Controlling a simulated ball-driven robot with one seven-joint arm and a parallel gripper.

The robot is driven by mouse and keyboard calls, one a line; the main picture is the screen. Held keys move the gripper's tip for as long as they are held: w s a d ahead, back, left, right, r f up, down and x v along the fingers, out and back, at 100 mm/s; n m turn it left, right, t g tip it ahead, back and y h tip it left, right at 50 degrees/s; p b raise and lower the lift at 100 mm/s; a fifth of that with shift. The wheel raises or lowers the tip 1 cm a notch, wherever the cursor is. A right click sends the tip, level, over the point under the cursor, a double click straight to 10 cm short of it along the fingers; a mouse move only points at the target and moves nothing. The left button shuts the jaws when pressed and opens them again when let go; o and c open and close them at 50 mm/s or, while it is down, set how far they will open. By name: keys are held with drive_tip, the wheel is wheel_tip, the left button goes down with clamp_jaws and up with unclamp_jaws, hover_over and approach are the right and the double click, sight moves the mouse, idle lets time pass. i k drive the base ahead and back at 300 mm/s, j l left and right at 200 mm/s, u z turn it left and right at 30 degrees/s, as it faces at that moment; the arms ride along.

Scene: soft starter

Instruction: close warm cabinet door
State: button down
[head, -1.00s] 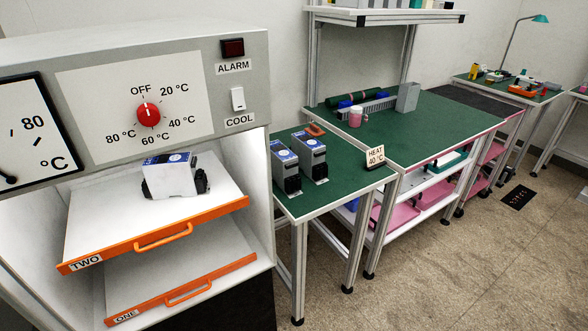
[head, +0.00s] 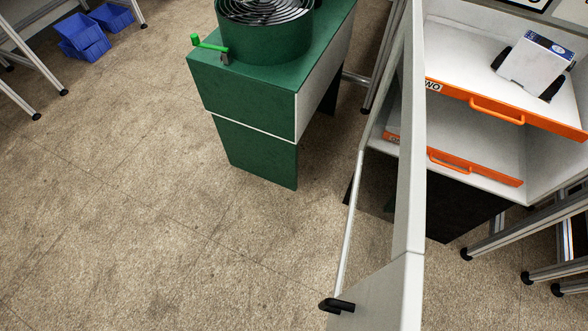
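The warm cabinet (head: 556,160) stands at the right of the head view with its front open. Its door (head: 411,180) is swung wide open and is seen nearly edge-on, as a tall pale panel left of the opening. A long metal bar handle (head: 349,215) runs along the door's left side, with a black mount (head: 337,305) at its lower end. Inside are an upper shelf with an orange front (head: 550,121) and a lower one (head: 485,174). A white and blue device (head: 537,62) sits on the upper shelf. My gripper is not in view.
A green cabinet (head: 240,95) with a round green coil-filled drum (head: 265,38) and a crank (head: 210,44) stands behind and left of the door. Blue bins (head: 82,38) lie far left. Metal table legs (head: 530,225) stand at lower right. The floor left of the door is clear.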

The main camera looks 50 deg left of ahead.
sight(391, 299)
drive_tip(key=k+j+u, duration=0.1)
drive_tip(key=j, duration=0.25)
drive_tip(key=k+j+u, duration=0.1)
drive_tip(key=k+j, duration=0.2)
drive_tip(key=k+j+u, duration=0.1)
drive_tip(key=j, duration=0.3)
drive_tip(key=k, duration=0.1)
